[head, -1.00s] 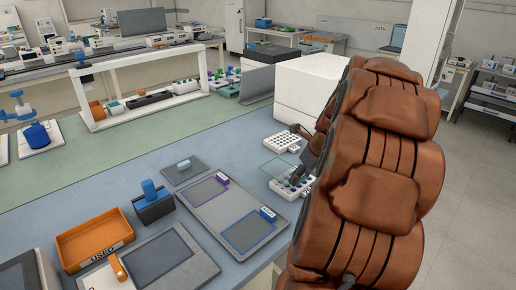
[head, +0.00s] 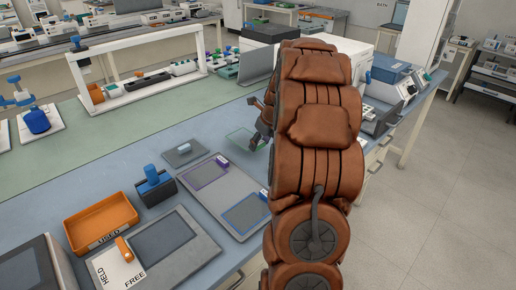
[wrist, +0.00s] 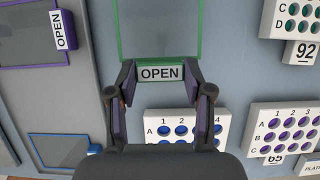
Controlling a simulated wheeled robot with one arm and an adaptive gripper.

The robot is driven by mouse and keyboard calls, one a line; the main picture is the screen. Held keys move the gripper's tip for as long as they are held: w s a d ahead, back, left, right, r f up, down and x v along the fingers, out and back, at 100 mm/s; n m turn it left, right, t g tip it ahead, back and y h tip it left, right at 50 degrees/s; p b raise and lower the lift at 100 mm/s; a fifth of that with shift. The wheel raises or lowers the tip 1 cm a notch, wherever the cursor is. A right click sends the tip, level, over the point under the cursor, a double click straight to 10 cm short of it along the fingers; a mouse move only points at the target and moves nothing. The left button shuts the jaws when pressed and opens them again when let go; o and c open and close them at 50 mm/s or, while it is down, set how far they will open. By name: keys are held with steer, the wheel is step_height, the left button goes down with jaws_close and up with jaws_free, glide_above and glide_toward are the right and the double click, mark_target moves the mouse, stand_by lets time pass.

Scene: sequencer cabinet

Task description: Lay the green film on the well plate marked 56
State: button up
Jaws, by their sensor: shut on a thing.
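The green film (wrist: 160,28) is a clear sheet with a green edge and a tab marked OPEN (wrist: 160,73). My gripper (wrist: 160,82) is shut on that tab, with one finger on each side. In the head view the film (head: 240,139) is held out flat to the left of my gripper (head: 261,128), over the blue bench. In the wrist view a blue-welled plate (wrist: 185,143) lies partly hidden behind my gripper; its number is not visible. A purple-welled plate (wrist: 287,131) is marked 65, and a green-welled plate (wrist: 300,22) is marked 92. No mark 56 is legible.
A grey tray (head: 222,181) holds a purple-edged film (head: 205,176) and a blue-edged film (head: 245,213). A blue-handled tool (head: 154,184), an orange bin (head: 101,222) and a HELD/FREE board (head: 118,268) stand at the left. My arm hides the bench to the right.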

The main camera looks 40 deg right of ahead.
steer(key=shift+w, duration=0.3)
steer(key=shift+w+a+f, duration=0.1)
steer(key=shift+f, duration=0.2)
steer(key=shift+f+p, duration=0.6)
steer(key=shift+f, duration=0.85)
steer(key=shift+f, duration=0.1)
steer(key=o, duration=0.7)
steer(key=shift+o, duration=0.2)
steer(key=b+v, duration=0.2)
steer(key=v, duration=1)
